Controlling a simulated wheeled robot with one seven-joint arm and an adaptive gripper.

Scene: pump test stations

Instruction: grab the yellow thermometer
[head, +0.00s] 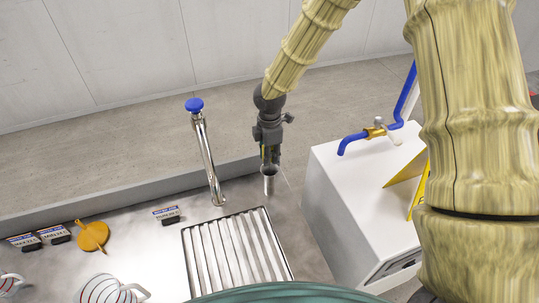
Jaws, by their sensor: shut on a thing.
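My gripper (269,162) hangs from the arm near the picture's middle, pointing down, above the gap between the steel counter and the white cabinet. Its jaws are shut on a slim thing. A small strip of yellow, which looks like part of the yellow thermometer (263,151), shows between the dark fingers. The fingers hide most of it. A thin pale line runs down to the right of the jaws. A short silver cylinder (269,185) shows just below the fingertips; I cannot tell whether it touches them.
A steel post with a blue knob (195,105) stands left of my gripper, behind a ribbed drain grid (238,250). A white cabinet (355,190) with a blue pipe and tap (375,131) stands right. An orange-yellow disc (92,236), label stands and striped cups lie left.

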